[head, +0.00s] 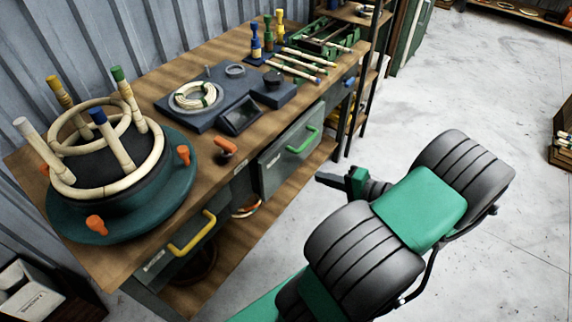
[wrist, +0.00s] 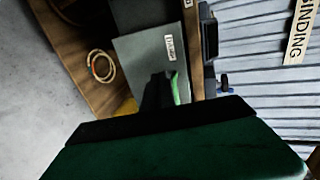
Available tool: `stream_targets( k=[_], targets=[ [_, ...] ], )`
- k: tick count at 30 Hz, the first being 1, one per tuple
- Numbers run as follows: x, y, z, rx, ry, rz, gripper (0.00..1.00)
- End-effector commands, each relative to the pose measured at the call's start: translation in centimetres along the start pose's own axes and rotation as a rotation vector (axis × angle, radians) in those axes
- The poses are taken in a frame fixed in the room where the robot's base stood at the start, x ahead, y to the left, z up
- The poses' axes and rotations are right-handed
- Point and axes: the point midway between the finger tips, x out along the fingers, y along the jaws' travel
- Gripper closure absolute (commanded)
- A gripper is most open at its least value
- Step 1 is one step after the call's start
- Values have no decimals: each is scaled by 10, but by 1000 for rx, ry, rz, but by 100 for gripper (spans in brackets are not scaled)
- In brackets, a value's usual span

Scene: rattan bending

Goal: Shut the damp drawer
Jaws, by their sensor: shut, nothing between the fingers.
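A grey drawer front with a green handle (head: 302,140) is set under the bench's front edge; another drawer with a yellow handle (head: 192,234) is nearer. Their labels are too small to read, so I cannot tell which is the damp drawer. How far either stands out is unclear. My gripper (head: 332,181) is shut and empty, in front of and apart from the green-handled drawer, pointing toward the bench. In the wrist view, the dark fingers (wrist: 158,90) overlap a grey front (wrist: 138,52) with a white label, and hide part of the green handle (wrist: 177,90).
The wooden bench (head: 130,88) carries a round bending form (head: 120,205) with rattan rings, a coil tray (head: 205,112) and several rods. A cane coil (wrist: 101,66) lies on the lower shelf. Open concrete floor (head: 480,90) lies to the right.

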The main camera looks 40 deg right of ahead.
Motion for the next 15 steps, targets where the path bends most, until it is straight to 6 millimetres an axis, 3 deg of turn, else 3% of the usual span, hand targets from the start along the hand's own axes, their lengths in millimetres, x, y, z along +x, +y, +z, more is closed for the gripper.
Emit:
stream_targets(
  k=[15],
  targets=[
    [104, -1, 3, -4, -9, 4, 100]
  ],
)
